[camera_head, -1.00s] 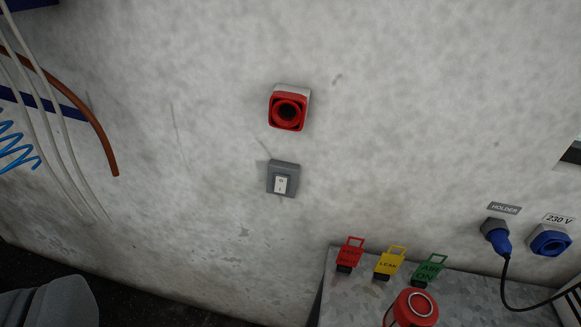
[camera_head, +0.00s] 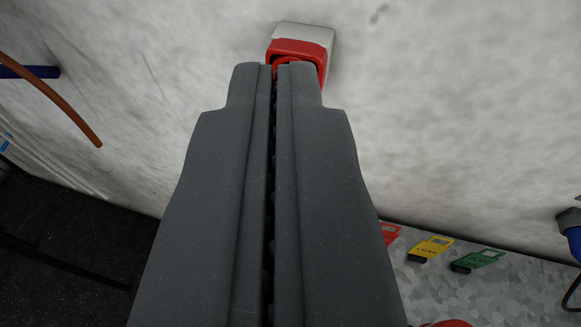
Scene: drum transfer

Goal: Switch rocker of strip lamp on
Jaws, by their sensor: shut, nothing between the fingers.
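My gripper (camera_head: 275,68) fills the middle of the view, its two grey fingers shut with nothing between them, pointing up and away toward the wall. Its tips overlap the lower part of a red and light grey wall-mounted device (camera_head: 301,42) in the picture. I cannot tell how far the tips are from the wall. The grey switch box with the white rocker, seen earlier below that red device, is hidden behind my gripper now. The rocker's position cannot be seen now. No strip lamp is in view.
At the lower right, a metal surface (camera_head: 446,290) bears red, yellow (camera_head: 431,248) and green (camera_head: 479,260) tags. A blue plug (camera_head: 573,240) with a cable is at the right edge. A brown hose (camera_head: 62,108) and pale cables hang at the left. Bare wall (camera_head: 450,120) lies right of my gripper.

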